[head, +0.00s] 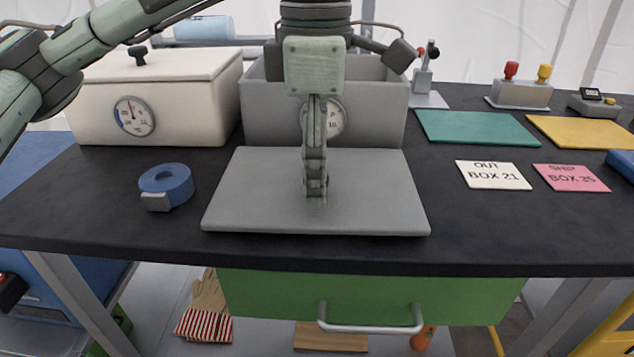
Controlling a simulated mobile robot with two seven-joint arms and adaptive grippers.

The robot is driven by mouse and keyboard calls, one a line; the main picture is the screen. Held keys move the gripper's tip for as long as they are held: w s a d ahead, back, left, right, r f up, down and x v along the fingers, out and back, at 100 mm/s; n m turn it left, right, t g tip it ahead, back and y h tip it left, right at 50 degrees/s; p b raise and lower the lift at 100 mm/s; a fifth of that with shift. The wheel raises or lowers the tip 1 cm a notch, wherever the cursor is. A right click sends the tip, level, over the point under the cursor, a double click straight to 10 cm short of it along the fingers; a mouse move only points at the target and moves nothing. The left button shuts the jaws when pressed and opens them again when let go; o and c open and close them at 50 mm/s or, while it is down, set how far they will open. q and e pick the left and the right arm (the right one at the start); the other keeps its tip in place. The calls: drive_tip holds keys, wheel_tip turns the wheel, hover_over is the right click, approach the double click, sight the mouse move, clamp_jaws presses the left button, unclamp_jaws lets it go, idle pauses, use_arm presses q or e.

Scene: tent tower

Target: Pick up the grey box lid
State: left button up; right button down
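The grey box lid (255,195) lies flat on the black tabletop, in front of the grey box (270,118), which stands open with a dial on its front. My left gripper (315,190) points down over the middle of the lid, its fingertips at or very near the lid's top. The fingers are seen edge-on, so I cannot tell whether they are open or shut. Any handle on the lid is hidden behind them. My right gripper is not in view.
A white box (180,95) with a closed lid stands left of the grey box. A blue tape roll (166,184) lies left of the lid. Green (475,128) and yellow (590,133) mats and label cards (493,175) lie at right. Bare tabletop lies between lid and cards.

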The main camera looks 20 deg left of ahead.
use_arm(q)
clamp_jaws()
drive_tip(key=shift+r, duration=0.15)
